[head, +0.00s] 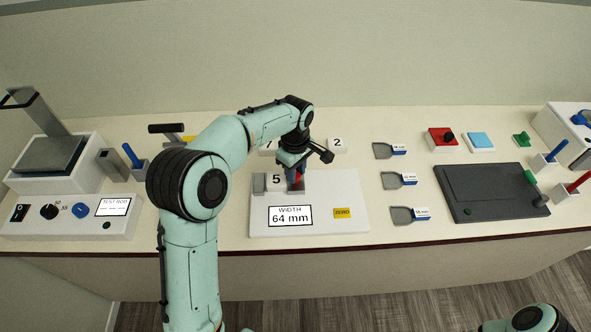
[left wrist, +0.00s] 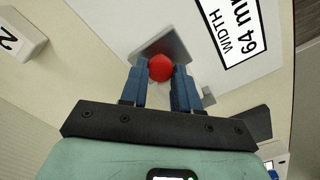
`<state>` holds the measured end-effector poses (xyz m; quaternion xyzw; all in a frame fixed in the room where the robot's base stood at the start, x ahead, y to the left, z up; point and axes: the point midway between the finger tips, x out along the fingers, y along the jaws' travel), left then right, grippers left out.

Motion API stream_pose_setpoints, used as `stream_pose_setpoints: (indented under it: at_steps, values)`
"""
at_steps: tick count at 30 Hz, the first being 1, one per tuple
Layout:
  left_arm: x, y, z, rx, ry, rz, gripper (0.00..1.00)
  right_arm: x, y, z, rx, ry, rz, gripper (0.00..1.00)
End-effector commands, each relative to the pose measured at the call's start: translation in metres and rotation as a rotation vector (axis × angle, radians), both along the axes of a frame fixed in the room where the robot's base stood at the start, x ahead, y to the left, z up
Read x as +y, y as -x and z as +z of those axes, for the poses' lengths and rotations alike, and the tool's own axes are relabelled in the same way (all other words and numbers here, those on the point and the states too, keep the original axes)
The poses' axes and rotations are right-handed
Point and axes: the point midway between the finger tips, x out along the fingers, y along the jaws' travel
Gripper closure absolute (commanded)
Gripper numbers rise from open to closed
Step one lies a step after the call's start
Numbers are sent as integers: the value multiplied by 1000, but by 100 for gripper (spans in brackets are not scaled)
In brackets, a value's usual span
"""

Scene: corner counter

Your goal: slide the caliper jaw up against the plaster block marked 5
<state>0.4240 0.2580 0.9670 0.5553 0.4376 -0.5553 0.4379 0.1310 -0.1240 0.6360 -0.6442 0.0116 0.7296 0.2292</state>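The caliper (head: 355,205) is a white plate with a display reading "WIDTH 64 mm". The plaster block marked 5 (head: 276,181) stands on it, right of a grey fixed jaw (head: 259,183). The sliding grey jaw (head: 296,188) is just right of the block; whether they touch is hidden by my gripper. The jaw's red knob (left wrist: 160,68) sits between the two blue fingers of my left gripper (left wrist: 160,75), which appear to press on both its sides. In the head view my left gripper (head: 297,171) points down over the jaw. My right gripper is out of view.
A yellow ZERO button (head: 342,212) is right of the display. Block 2 (head: 337,145) and another block stand behind the caliper, partly behind my arm.

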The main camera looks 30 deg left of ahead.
Motion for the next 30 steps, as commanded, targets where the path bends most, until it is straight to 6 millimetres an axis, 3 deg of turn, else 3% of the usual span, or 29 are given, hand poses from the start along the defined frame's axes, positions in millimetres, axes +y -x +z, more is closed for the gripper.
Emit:
stream_pose_setpoints:
  at_steps: [9, 10, 12, 23, 30]
  values:
    - [7, 5, 0, 2, -1, 0, 86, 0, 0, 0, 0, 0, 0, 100]
    - [7, 4, 0, 2, -1, 0, 66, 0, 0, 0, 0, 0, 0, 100]
    - [7, 4, 0, 2, -1, 1, 44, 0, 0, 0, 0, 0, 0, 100]
    - [7, 4, 4, 0, -1, 0, 44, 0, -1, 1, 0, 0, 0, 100]
    - [7, 2, 44, -6, -1, 0, 44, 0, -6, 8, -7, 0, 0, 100]
